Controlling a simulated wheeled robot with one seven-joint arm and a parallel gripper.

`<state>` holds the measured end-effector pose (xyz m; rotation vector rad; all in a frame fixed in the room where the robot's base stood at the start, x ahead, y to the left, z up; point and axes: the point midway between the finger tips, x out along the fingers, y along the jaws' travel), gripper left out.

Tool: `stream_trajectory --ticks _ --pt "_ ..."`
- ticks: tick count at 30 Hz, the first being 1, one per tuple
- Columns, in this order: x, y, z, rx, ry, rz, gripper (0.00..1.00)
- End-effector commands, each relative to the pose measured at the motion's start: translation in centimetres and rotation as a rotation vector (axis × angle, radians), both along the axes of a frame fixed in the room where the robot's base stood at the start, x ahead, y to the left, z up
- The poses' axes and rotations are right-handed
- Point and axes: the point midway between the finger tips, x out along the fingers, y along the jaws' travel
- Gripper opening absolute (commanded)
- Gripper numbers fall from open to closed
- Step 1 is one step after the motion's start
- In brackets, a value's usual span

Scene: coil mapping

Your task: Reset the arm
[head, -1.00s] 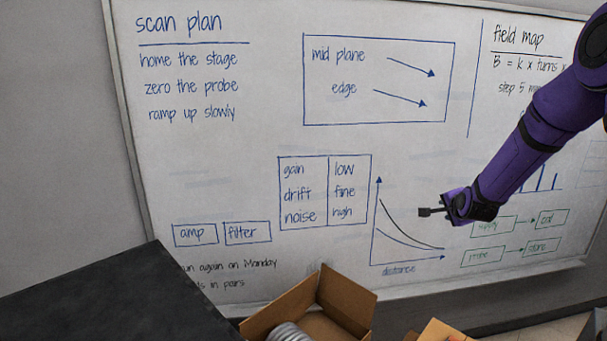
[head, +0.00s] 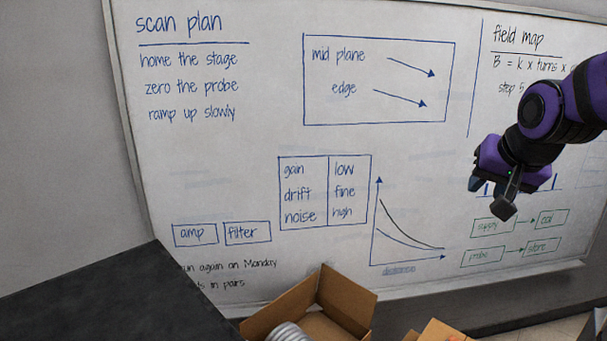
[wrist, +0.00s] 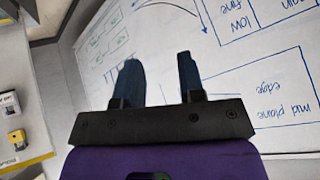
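My gripper (head: 490,197) is at the right of the head view, raised in front of the whiteboard (head: 240,120), at the end of my purple arm. In the wrist view my gripper (wrist: 158,80) shows two dark fingers standing apart. Nothing is between them, so it is open and empty. The whiteboard (wrist: 160,45) fills much of the wrist view behind the fingers.
An open cardboard box (head: 345,300) with a grey ribbed coil (head: 288,332) stands at the bottom middle. Another box (head: 443,331) is partly cut off beside it. A black surface (head: 110,300) fills the lower left. A shelf with small items (wrist: 17,137) shows in the wrist view.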

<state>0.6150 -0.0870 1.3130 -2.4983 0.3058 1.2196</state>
Motion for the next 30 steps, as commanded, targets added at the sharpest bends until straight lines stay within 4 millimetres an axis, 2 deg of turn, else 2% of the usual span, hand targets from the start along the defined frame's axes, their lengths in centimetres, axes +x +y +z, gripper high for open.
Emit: stream_trajectory --ticks 1,9,15,21,30 --pt "-2.0 0.3 0.5 -0.02 0.012 0.032 0.36" --pt "-11.6 1.5 1.1 -0.118 0.117 0.217 0.36" --pt "-16.7 1.7 0.7 -0.163 0.174 0.325 0.36" --pt "-18.5 1.8 0.3 -0.177 0.197 0.366 0.36" --pt "-18.5 1.8 0.3 -0.177 0.197 0.366 0.36"
